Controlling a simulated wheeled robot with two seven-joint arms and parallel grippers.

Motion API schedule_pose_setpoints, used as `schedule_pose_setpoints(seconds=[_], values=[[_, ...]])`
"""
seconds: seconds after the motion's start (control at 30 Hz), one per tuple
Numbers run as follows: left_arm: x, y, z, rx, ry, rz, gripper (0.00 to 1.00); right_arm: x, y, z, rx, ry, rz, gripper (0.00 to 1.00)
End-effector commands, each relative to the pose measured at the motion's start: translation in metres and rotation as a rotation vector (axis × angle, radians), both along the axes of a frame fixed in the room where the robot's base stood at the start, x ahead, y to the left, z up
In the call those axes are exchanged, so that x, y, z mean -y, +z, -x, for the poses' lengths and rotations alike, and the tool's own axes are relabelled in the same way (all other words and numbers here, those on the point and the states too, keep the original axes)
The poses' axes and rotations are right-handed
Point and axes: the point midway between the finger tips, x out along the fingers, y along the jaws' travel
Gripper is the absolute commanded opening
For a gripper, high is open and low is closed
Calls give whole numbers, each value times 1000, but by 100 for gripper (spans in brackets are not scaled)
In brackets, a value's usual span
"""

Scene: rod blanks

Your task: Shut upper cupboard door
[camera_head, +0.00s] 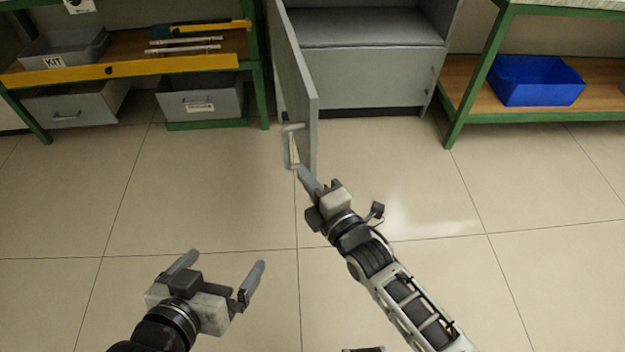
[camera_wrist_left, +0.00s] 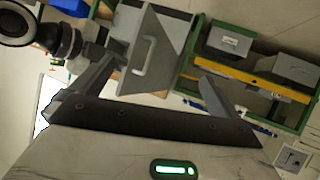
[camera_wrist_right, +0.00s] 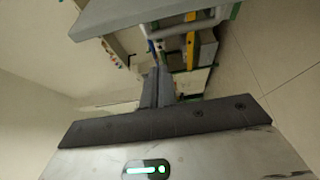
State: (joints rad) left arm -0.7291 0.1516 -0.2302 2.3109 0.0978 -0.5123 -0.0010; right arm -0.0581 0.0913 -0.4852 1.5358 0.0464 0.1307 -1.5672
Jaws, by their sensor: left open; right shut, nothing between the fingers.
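The grey upper cupboard door (camera_head: 303,88) stands wide open, swung out toward me from the left side of the grey cupboard (camera_head: 368,75). Its light bar handle (camera_head: 292,148) is on the door's left face, near the free edge. The left wrist view also shows the door (camera_wrist_left: 170,38) and handle (camera_wrist_left: 143,56). My right gripper (camera_head: 303,176) is shut and empty, its fingertips just below the handle's near end; I cannot tell if they touch. The right wrist view shows its closed fingers (camera_wrist_right: 157,86) near the door (camera_wrist_right: 135,12). My left gripper (camera_head: 222,264) is open and empty, low over the floor.
A green-framed bench with grey bins (camera_head: 64,46) and drawers stands left of the door. At the right, another green bench holds a blue bin (camera_head: 535,80). The lower cupboard front (camera_head: 365,80) is closed. The tiled floor before the cupboard is clear.

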Motion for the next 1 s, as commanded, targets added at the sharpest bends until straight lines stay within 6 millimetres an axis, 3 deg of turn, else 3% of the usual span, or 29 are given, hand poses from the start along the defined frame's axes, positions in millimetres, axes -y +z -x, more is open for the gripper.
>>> schedule_pose_setpoints(seconds=[0.1, 0.43, 0.5, 0.63, 1.0], values=[[9, -39, -9, -52, -30, -2, 100, -11, -5, -21, 3, 0, -3, 0], [24, -106, -15, -168, -82, 8, 100, -37, -5, -70, 0, 0, -4, 0], [24, -103, -14, -173, -84, 9, 100, -20, -2, -71, -1, -2, 5, 0], [25, -106, -15, -177, -87, 10, 100, -5, -1, -72, -2, -1, 1, 0], [26, -107, -15, -178, -89, 12, 100, 4, 0, -73, -3, -1, -3, 0]])
